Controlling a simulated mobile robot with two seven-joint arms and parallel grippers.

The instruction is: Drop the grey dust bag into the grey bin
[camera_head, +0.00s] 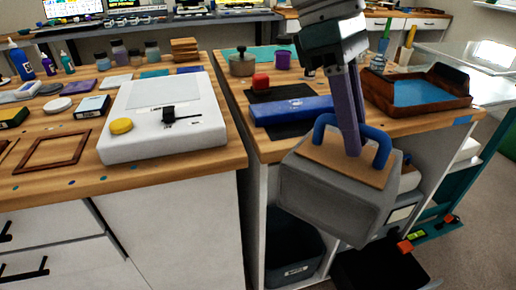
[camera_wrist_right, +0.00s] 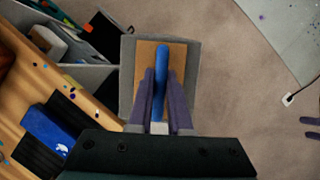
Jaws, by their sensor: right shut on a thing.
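The grey dust bag (camera_head: 325,199) is a boxy grey bag with a tan top and a blue loop handle (camera_head: 381,148). It hangs in front of the right-hand workbench. My right gripper (camera_head: 352,150) is shut on the handle from above, and its two purple fingers sit either side of the blue bar in the wrist view (camera_wrist_right: 160,100). A dark grey bin (camera_head: 293,255) with a small label stands low in the bench opening, left of and below the bag, partly hidden. Two purple fingertips, apart and empty, show at the right edge of the wrist view; they look like my left gripper (camera_wrist_right: 311,127).
The bench edge (camera_head: 400,128) and a blue-filled wooden tray (camera_head: 420,92) are close behind the bag. A black container (camera_head: 385,272) stands below it to the right. A white machine (camera_head: 165,115) sits on the left bench. Bare floor (camera_wrist_right: 230,80) lies beside the bag.

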